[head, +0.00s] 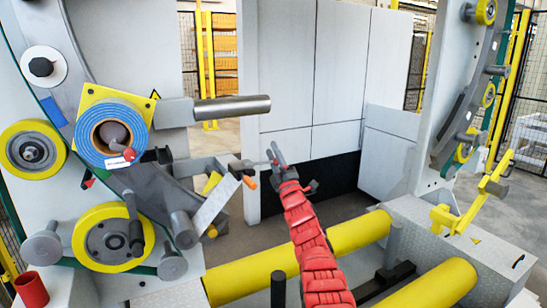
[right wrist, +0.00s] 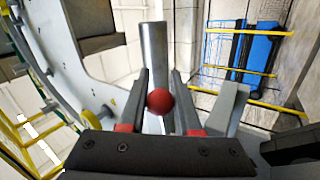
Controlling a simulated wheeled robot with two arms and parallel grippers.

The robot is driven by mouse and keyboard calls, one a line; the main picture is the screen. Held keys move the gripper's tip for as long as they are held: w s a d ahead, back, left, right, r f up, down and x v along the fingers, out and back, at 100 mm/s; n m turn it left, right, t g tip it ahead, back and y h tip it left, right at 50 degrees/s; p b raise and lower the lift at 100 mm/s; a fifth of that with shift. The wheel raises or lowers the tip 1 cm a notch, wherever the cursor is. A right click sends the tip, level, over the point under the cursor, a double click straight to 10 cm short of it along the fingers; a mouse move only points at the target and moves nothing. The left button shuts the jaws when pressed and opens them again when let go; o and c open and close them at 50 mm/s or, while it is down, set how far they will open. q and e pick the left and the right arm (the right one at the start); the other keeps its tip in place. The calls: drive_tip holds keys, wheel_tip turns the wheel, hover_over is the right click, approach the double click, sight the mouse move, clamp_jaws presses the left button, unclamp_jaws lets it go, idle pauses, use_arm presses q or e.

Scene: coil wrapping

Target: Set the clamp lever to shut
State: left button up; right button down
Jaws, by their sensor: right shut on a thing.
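The red ball knob (right wrist: 158,101) of the clamp lever sits between the two fingers of my right gripper (right wrist: 160,90) in the right wrist view. The gripper is shut on it. A steel cylinder shows behind the knob; the lever's arm is mostly hidden. In the head view my right gripper (head: 273,154), on its red-sleeved arm, is right of the machine's left side, below and beyond the end of the steel bar (head: 232,108). The fingers are small there, and the knob is hard to make out. My left gripper is not in view.
A blue tape roll (head: 108,134) is mounted on the ring at left, with yellow wheels around it. A slanted grey plate (head: 211,207) and an orange handle (head: 249,182) are close left of my right gripper. Yellow rollers (head: 245,277) lie below.

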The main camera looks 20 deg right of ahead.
drive_tip(key=shift+r, duration=0.1)
drive_tip(key=c, duration=0.6)
unclamp_jaws()
drive_tip(key=shift+s+f, duration=0.4)
drive_tip(key=shift+f, duration=0.1)
drive_tip(key=b+v, duration=0.1)
drive_tip(key=v, duration=1.5)
drive_tip(key=shift+s+b, duration=0.2)
drive_tip(key=shift+b, duration=0.2)
drive_tip(key=shift+d, duration=0.1)
